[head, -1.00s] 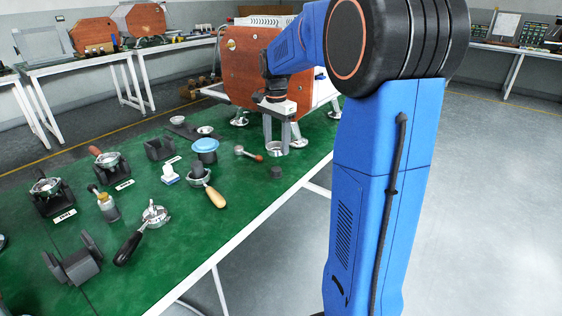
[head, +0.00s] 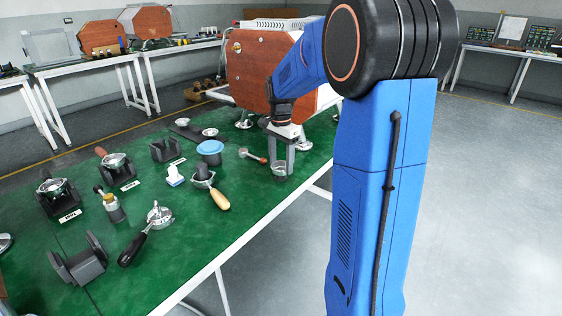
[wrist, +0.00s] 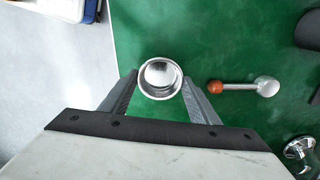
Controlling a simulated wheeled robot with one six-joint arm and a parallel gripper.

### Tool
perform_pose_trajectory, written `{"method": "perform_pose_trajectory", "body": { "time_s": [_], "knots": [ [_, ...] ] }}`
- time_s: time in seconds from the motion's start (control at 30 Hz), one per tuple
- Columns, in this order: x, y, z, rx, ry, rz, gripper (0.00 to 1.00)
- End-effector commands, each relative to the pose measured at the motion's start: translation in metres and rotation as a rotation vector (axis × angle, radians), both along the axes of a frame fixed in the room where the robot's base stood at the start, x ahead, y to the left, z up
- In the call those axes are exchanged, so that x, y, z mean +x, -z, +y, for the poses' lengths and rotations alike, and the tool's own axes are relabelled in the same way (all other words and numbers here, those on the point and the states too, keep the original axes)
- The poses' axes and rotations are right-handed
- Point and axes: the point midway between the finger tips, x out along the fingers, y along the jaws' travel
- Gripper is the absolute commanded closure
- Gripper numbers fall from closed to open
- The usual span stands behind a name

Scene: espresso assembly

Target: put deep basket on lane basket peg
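A silvery round deep basket (head: 279,170) sits between the fingertips of my gripper (head: 284,168) near the table's right edge. In the wrist view, the basket (wrist: 160,78) is seen from above, open side up, with a gripper finger (wrist: 160,90) at each side of its rim. My gripper appears shut on it. The short dark peg is not visible now; the basket and fingers cover its place. I cannot tell whether the basket touches the peg or hangs just above it.
A tool with a red-brown ball (head: 264,160) lies just left of the basket. The wood-panelled machine (head: 262,75) is behind. The table edge is close on the right.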

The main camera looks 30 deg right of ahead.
Motion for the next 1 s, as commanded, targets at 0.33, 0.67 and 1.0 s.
{"method": "perform_pose_trajectory", "body": {
  "time_s": [0.33,0.67,1.0],
  "knots": [
    [0.0,0.0,0.0,0.0,0.0,0.0,0.26],
    [0.001,-0.032,0.0,0.0,0.0,-0.003,0.26],
    [0.001,-0.096,0.0,0.0,0.0,-0.003,0.26]
  ]
}}
